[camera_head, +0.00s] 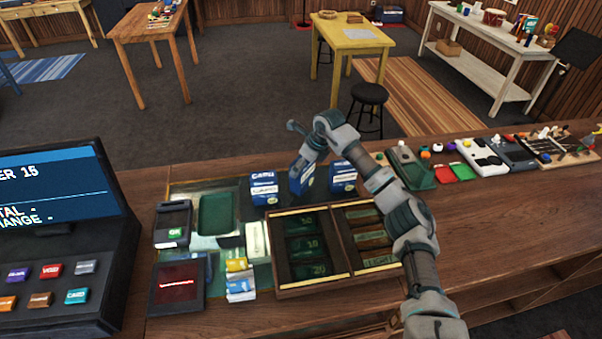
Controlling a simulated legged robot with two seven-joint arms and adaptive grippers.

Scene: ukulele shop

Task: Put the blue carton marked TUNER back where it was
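Three blue-and-white cartons stand in a row at the back of the counter mat: a left carton (264,188), a middle carton (300,181) and a right carton (343,178). The middle one is turned and looks tilted compared with the others. Their small print is too blurred to tell which is marked TUNER. My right arm reaches in from the lower right, over the cash tray. My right gripper (307,156) points down at the top of the middle carton and overlaps it. Its fingertips are too small and covered to show their grip. My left gripper is out of view.
A wooden cash tray (312,287) lies in front of the cartons. A green tray (217,214), a card reader (173,224) and small packets (240,279) are to the left, beside the register (55,240). Pedals (483,158) and other items line the right. The front right counter is bare.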

